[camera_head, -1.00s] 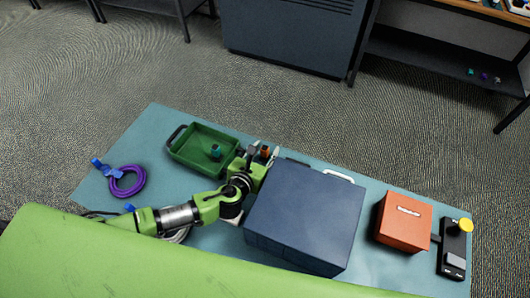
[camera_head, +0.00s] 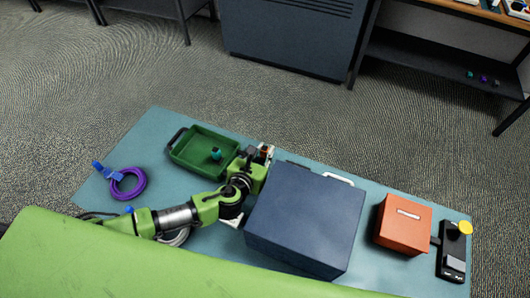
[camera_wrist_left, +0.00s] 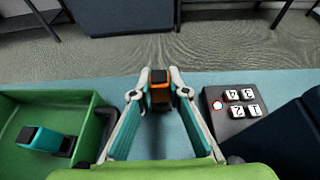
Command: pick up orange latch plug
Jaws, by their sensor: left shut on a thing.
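The orange latch plug (camera_wrist_left: 159,92) is between the fingertips of my left gripper (camera_wrist_left: 160,88) in the left wrist view. It is orange with black parts. The fingers touch it from both sides and are shut on it. In the head view, my left gripper (camera_head: 261,154) is just right of the green tray, and the plug (camera_head: 266,149) shows only as a small orange patch between the fingers. I cannot tell whether the plug still touches the table. My right gripper is not in view.
A green tray (camera_head: 176,154) holds a teal plug (camera_head: 215,153). A large dark blue box (camera_head: 305,215) stands close right of my left gripper. A purple cable coil (camera_head: 128,196) lies at the left. An orange box (camera_head: 403,224) and a black button panel (camera_head: 453,250) stand at the right.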

